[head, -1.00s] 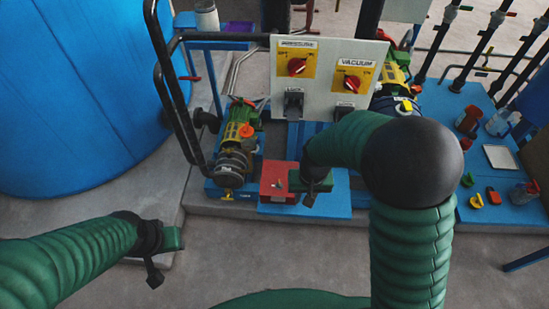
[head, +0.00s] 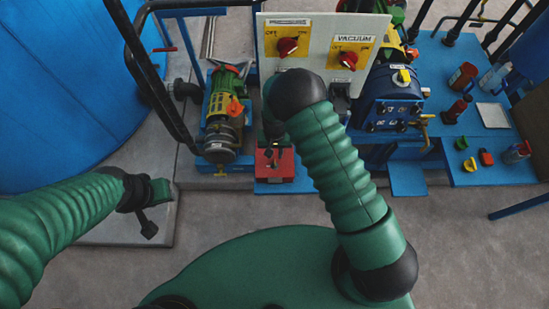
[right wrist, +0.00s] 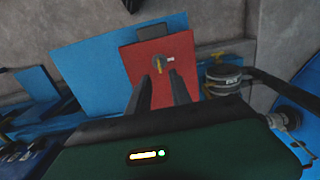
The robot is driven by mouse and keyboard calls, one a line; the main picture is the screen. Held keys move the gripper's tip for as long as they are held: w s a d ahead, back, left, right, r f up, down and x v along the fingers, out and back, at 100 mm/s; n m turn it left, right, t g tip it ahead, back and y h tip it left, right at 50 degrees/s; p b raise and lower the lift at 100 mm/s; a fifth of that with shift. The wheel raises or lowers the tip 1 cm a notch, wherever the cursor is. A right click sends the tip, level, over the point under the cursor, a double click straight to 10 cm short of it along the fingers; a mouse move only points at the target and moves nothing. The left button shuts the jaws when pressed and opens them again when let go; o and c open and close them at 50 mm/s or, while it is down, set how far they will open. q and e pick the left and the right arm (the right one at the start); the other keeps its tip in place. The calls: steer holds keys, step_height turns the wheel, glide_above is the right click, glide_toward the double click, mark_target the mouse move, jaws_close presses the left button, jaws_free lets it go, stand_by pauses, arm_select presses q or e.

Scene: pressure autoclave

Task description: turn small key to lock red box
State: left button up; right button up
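The red box (head: 284,170) sits low on a blue base in the head view, below the switch panel. It also fills the middle of the right wrist view (right wrist: 180,50) as a red face with a round grey lock. A small key (right wrist: 168,60) with a yellowish part sits in that lock. My right gripper (right wrist: 160,77) is open, its two dark fingers pointing at the lock with a gap between them and nothing held. In the head view it is partly hidden by my arm. My left gripper (head: 152,200) is far left, away from the box; its fingers are unclear.
A white panel (head: 318,50) with two red knobs stands behind the box. A green-yellow pump (head: 222,115) is close on its left. A blue table (head: 455,105) with bottles and small items is at right. Open concrete floor lies in front.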

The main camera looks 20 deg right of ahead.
steer(key=f, duration=0.5)
steer(key=shift+s+a+f, duration=0.1)
steer(key=shift+s+f, duration=0.15)
steer(key=shift+w+f, duration=0.1)
steer(key=shift+w, duration=0.05)
jaws_close()
stand_by(0.9)
